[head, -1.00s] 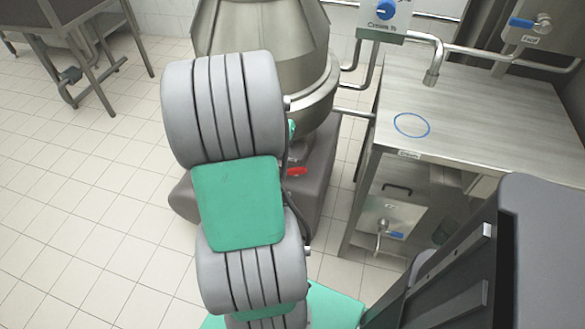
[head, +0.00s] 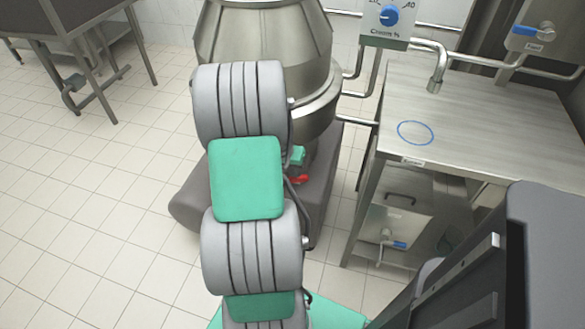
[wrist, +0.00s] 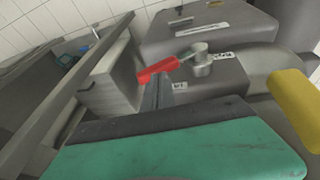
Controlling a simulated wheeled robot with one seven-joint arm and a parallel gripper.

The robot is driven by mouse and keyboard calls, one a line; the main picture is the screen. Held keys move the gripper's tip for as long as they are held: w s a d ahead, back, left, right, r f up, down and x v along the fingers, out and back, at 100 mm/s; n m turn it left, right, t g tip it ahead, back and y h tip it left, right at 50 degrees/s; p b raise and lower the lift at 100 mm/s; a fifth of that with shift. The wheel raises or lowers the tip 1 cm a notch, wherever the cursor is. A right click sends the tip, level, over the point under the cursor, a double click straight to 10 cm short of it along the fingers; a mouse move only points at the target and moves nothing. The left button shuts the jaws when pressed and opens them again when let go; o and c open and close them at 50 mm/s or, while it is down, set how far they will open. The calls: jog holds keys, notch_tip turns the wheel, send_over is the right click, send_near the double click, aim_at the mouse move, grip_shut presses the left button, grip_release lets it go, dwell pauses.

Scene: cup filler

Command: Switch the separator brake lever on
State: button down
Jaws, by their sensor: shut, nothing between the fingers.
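The separator (head: 265,35) is a large steel bowl on a grey base. Its brake lever has a red handle (wrist: 157,70) on a metal pivot (wrist: 200,58), and its red part also shows low beside my arm in the head view (head: 299,179). In the wrist view the handle points left from the pivot. Small white labels sit near the pivot, too small to read. My gripper (wrist: 156,90) is shut and empty, its dark fingertips right at the red handle. I cannot tell whether they touch it. In the head view my arm mostly hides the gripper.
A steel table (head: 470,110) with a tap (head: 437,75) and a blue ring mark stands to the right. A control box with a blue knob (head: 389,15) is behind. A yellow part (wrist: 295,97) is at the right in the wrist view. Tiled floor (head: 90,220) is clear on the left.

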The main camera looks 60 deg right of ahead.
jog(key=shift+s, duration=0.15)
jog(key=shift+s+d+f+t+b, duration=0.15)
jog(key=shift+s+f+t+b, duration=0.65)
jog(key=shift+t, duration=0.4)
notch_tip(320, 180, down, 8)
jog(key=s+m+t+y+b, duration=0.1)
jog(key=s+t+b, duration=0.1)
jog(key=t+b, duration=0.2)
jog(key=shift+s+d+f+t, duration=0.2)
jog(key=shift+s+f+t, duration=0.1)
jog(key=shift+t, duration=1)
